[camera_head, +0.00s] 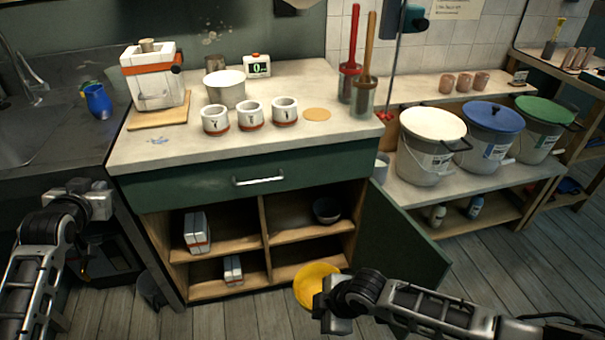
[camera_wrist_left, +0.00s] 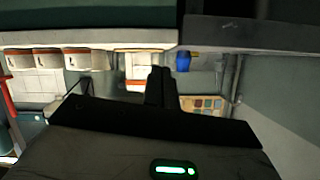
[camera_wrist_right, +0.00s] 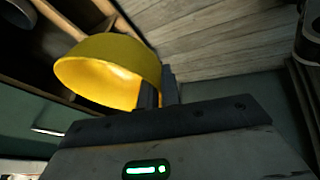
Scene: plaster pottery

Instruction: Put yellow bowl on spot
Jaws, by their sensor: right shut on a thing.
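The yellow bowl (camera_head: 314,283) is held low in front of the open cabinet. In the right wrist view the yellow bowl (camera_wrist_right: 110,70) is tilted, its hollow facing the camera. My right gripper (camera_head: 325,298) is shut on its rim. A flat round orange spot (camera_head: 317,114) lies bare on the countertop, right of the white cups. My left gripper (camera_head: 100,200) is at the left, beside the cabinet and away from the bowl. In the left wrist view its dark fingers (camera_wrist_left: 160,86) are together with nothing between them.
Three white cups (camera_head: 249,113) stand in a row left of the spot. A glass jar (camera_head: 362,97) with tools stands behind right. The cabinet door (camera_head: 400,238) hangs open to the right of the bowl. A dark bowl (camera_head: 327,210) sits on the upper shelf. The front countertop is clear.

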